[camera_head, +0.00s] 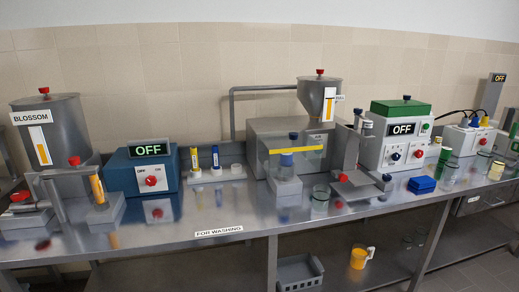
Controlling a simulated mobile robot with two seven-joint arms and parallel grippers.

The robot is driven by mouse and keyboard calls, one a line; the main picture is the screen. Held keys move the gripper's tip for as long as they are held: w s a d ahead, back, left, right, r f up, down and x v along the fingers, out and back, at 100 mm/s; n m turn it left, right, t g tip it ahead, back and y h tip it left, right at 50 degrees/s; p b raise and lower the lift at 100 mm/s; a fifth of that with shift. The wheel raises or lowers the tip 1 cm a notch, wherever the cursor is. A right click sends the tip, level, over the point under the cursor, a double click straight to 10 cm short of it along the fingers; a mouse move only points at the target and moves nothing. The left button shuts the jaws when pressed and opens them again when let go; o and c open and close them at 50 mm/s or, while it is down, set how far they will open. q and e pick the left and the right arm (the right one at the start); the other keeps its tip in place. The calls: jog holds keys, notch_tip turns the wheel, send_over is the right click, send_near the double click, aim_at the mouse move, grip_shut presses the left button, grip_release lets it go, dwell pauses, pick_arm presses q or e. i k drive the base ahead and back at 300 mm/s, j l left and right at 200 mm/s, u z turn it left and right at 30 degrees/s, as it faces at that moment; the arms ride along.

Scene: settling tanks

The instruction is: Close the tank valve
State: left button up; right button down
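A grey metal tank (60,130) labelled BLOSSOM stands at the left of the bench, with a yellow level strip and a red knob on its lid. Below it are a red knob (74,160) at its lower front and another red knob (20,196) on a low grey block. A second tank, a grey hopper (314,97) with a yellow strip, stands at centre right; a red knob (343,178) shows on the grey base below it. I cannot tell which knob is the tank valve or whether it is open. Neither gripper is in view.
The steel bench (210,240) has free room at its front, by the FOR WASHING label. A blue box (140,172) and a white-green box (395,140) both read OFF. A yellow mug (359,258) is on the lower shelf.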

aim_at(21, 196)
jog(key=u, duration=1.55)
jog(key=i+j+z, duration=0.3)
jog(key=i+z, duration=0.15)
jog(key=i, duration=0.2)
jog(key=i+j+z, duration=0.45)
jog(key=i+j, duration=0.1)
jog(key=i, duration=0.1)
